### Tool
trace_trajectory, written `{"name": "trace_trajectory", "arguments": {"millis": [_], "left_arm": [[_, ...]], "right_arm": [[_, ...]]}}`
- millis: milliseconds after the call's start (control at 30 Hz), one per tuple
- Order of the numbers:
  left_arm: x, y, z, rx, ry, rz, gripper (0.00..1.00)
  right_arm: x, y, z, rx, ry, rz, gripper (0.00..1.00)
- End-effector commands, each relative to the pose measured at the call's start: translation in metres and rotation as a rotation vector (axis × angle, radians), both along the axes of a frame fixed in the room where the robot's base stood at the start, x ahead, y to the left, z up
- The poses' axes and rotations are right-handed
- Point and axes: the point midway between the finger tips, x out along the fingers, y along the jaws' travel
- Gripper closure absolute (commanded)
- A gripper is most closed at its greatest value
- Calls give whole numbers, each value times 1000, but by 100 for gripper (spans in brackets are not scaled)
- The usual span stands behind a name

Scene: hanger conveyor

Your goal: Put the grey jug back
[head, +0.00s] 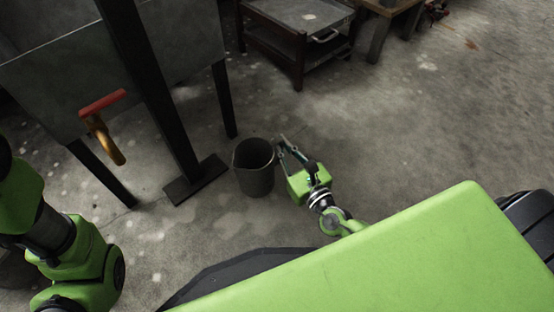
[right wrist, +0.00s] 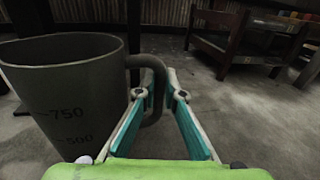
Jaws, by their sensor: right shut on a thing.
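The grey jug (head: 254,168) is in the middle of the head view, roughly upright with its open top up. It fills the left of the right wrist view (right wrist: 65,95), where the marks 750 and 500 show on its side. My right gripper (head: 285,148) is at the jug's right side. In the right wrist view its fingers (right wrist: 160,95) are shut on the jug's handle. The jug's base is partly hidden, and I cannot tell whether it touches the floor. My left arm shows at the left edge, but its gripper is out of sight.
A dark post with a flat foot (head: 196,180) is just left of the jug. A low cart (head: 300,15) stands at the back. Floor to the right is clear.

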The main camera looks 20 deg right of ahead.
Motion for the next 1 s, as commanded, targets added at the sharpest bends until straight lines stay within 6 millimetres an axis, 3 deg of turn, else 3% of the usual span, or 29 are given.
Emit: {"name": "trace_trajectory", "arguments": {"millis": [233, 500, 867, 967, 1000], "left_arm": [[0, 0, -14, 1, -1, 0, 60], [-1, 0, -41, 0, -2, 0, 60], [0, 0, -39, 0, 1, 0, 60], [0, 0, -39, 0, 1, 0, 60], [0, 0, -39, 0, 1, 0, 60]], "right_arm": [[10, 5, -15, 1, -2, -1, 100], [14, 6, -49, -1, -1, -1, 100], [14, 6, -49, -1, -1, -1, 100], [13, 6, -50, -1, 0, -1, 74], [13, 6, -50, -1, 0, -1, 74]]}}
